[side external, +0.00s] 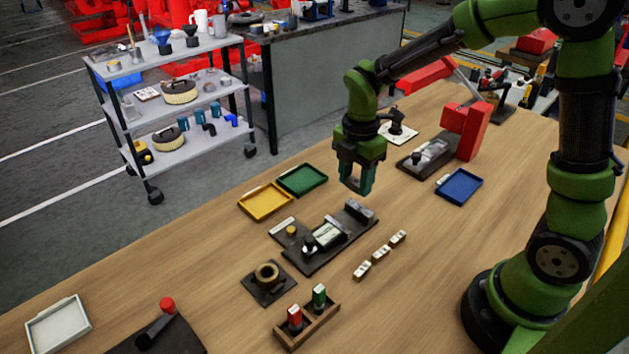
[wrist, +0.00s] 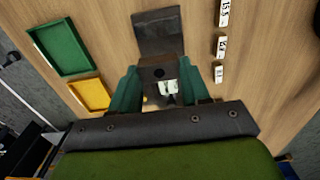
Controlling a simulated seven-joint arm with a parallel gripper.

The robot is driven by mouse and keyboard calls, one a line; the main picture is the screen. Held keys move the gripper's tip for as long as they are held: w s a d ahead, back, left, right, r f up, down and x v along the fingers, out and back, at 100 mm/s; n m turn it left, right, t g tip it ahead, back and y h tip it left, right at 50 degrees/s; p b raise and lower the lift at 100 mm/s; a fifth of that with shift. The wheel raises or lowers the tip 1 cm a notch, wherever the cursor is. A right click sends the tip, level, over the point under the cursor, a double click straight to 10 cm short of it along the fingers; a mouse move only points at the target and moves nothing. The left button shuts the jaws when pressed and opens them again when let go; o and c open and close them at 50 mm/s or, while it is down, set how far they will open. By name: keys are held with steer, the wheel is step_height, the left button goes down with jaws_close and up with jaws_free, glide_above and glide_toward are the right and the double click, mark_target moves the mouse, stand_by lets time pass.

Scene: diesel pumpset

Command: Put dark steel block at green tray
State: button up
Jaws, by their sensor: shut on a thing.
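My gripper (side external: 357,190) hangs above the work table, over the far right end of a dark fixture. It is shut on a dark steel block (wrist: 159,73), which sits between the teal fingers in the wrist view and shows a round hole. In the side view the fingers largely hide the block. The green tray (side external: 302,180) lies flat on the table to the left of my gripper and looks empty. It also shows at the upper left of the wrist view (wrist: 62,46).
A yellow tray (side external: 265,201) sits beside the green one. The dark fixture (side external: 325,241) lies below my gripper. Several small labelled blocks (side external: 380,255) stand in a row in front. A blue tray (side external: 459,186) and a red machine (side external: 466,130) are at the right.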

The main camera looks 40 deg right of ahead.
steer(key=w+d+f, duration=0.1)
steer(key=w, duration=0.3)
steer(key=w+d+f, duration=0.1)
steer(key=w, duration=0.3)
steer(key=w+d+f, duration=0.1)
steer(key=w, duration=0.4)
steer(key=shift+f, duration=0.3)
steer(key=r, duration=0.1)
glide_above(309, 177)
steer(key=shift+r, duration=0.4)
steer(key=shift+a+f, duration=0.1)
steer(key=shift+f, duration=3.55)
steer(key=shift+f, duration=0.35)
